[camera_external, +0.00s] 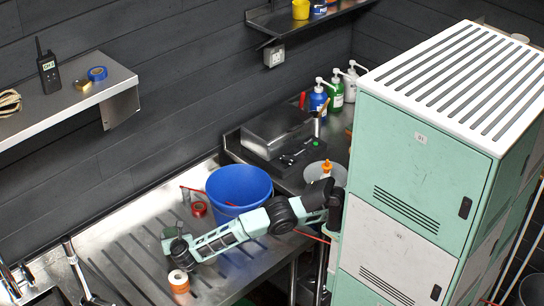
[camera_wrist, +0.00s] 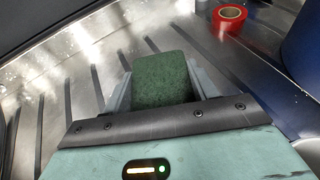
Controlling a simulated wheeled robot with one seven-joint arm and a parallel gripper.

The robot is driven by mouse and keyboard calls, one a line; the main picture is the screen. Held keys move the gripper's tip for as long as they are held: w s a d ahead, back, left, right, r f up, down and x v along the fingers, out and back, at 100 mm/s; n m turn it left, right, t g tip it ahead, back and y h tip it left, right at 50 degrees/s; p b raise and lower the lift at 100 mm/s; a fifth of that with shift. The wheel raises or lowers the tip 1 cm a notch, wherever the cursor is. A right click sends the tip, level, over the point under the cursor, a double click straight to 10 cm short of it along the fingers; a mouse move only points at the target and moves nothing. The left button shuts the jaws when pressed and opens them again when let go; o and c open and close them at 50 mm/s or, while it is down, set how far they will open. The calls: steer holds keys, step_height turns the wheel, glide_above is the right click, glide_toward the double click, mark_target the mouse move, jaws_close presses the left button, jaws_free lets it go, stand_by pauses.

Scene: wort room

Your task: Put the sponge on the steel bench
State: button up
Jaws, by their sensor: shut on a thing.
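A dark green sponge (camera_wrist: 162,80) sits between the two grey fingers of my gripper (camera_wrist: 160,86) in the wrist view, and the jaws are shut on it. In the external view my arm reaches left over the grooved steel bench (camera_external: 125,258), with my gripper (camera_external: 170,236) at its far end. I cannot make out the sponge there. The bench (camera_wrist: 75,65) also fills the background of the wrist view. I cannot tell whether the sponge touches the bench surface.
A blue bucket (camera_external: 238,188) and red tape (camera_external: 199,209) stand near the arm, and the tape shows in the wrist view (camera_wrist: 229,17). A tap (camera_external: 75,268) is left. Tall mint lockers (camera_external: 420,155) stand right.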

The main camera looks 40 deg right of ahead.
steer(key=shift+f, duration=1.1)
steer(key=shift+f, duration=0.15)
steer(key=o, duration=1)
